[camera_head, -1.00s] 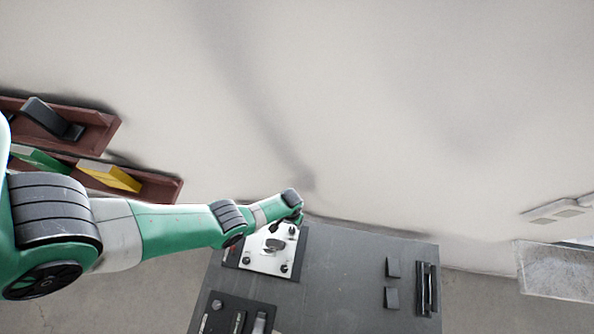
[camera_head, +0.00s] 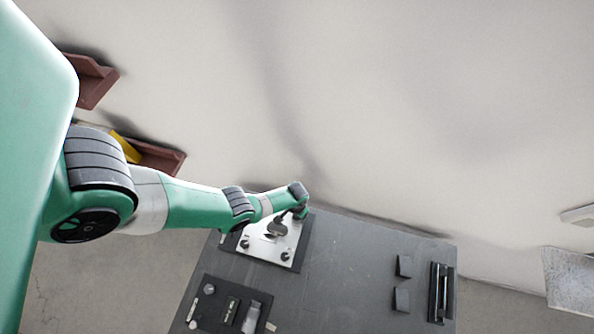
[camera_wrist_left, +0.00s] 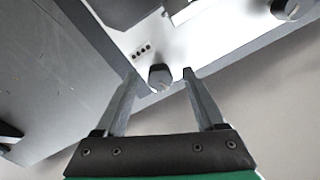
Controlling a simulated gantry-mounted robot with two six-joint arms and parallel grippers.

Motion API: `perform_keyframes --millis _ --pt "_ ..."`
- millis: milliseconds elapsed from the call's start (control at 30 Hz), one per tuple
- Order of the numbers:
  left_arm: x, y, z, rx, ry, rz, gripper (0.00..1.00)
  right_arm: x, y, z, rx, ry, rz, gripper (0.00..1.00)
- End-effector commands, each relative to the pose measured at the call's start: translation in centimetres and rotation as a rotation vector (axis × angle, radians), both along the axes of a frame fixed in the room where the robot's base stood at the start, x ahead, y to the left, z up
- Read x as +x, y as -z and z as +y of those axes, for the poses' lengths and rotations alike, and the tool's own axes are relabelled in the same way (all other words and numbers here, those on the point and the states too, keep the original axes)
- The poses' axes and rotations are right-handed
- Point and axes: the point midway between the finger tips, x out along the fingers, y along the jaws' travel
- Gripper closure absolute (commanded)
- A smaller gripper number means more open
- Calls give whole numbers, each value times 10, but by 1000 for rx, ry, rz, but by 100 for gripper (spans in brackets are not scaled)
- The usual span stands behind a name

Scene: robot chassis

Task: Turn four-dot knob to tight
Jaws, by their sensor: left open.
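The four-dot knob (camera_wrist_left: 160,78), a dark round knob with a light edge, sits on the white panel (camera_wrist_left: 222,40) beside a row of four small dots (camera_wrist_left: 141,52) in the left wrist view. My left gripper (camera_wrist_left: 160,73) is open, with one fingertip on each side of this knob; I cannot tell if they touch it. In the head view my left gripper (camera_head: 301,212) is at the far right corner of the white panel (camera_head: 262,251), and the four-dot knob is hidden by my arm.
Another knob (camera_wrist_left: 285,8) shows at the upper right in the left wrist view. A dark handle (camera_head: 276,230) lies mid-panel. The grey chassis top (camera_head: 340,270) also bears a black switch plate (camera_head: 215,290) and a slotted fixture (camera_head: 441,290). Its middle is clear. Wall shelves (camera_head: 95,85) are at the left.

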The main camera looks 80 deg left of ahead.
Motion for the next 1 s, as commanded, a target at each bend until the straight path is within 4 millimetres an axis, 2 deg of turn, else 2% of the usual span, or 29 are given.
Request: perform_keyframes --millis 233,267,633,1000 --pt "0 0 0 0 0 0 29 0 0 0 0 0 -1 50" --pt "0 0 0 0 0 0 32 0 0 0 0 0 -1 50" --pt "0 0 0 0 0 0 99 0 0 0 0 0 -1 50" --pt "0 0 0 0 27 0 100 0 0 0 0 0 0 50"
